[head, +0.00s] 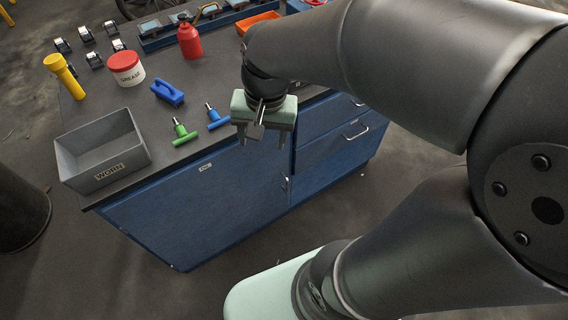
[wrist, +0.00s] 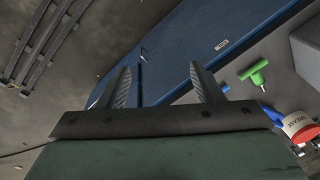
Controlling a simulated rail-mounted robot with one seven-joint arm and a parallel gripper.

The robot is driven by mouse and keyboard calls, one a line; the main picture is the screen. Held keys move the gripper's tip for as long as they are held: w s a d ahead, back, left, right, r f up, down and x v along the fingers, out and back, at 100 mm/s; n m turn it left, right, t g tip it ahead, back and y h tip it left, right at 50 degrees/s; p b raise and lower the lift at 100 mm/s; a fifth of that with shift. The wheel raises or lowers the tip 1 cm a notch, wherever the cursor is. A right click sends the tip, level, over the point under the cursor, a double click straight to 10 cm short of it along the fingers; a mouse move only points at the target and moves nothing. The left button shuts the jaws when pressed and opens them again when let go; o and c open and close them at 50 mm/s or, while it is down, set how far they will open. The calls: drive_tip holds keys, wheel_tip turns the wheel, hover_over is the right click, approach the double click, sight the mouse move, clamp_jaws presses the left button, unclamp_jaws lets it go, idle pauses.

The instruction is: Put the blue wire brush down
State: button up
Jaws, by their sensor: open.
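The blue wire brush (head: 167,92) lies on the dark bench top in the head view, a blue block with a loop handle, left of my gripper. A blue piece that looks like it shows at the right in the wrist view (wrist: 272,116). My gripper (head: 262,138) is open, with nothing between its fingers. It hangs in the air by the bench's front edge, apart from the brush. In the wrist view my gripper's fingers (wrist: 160,72) point toward the blue cabinet front.
A green T-handled tool (head: 184,133) and a blue one (head: 216,117) lie between the brush and my gripper. A grey WORN bin (head: 102,150) stands at the front left corner.

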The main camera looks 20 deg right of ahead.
drive_tip(key=s+d+f+n, duration=0.1)
drive_tip(key=s+f+n, duration=0.1)
drive_tip(key=s+n, duration=0.3)
drive_tip(key=s, duration=0.2)
drive_tip(key=shift+s+d+f+n+g+h, duration=0.3)
drive_tip(key=shift+s+d+f+h, duration=0.1)
idle(0.5)
drive_tip(key=shift+o, duration=0.6)
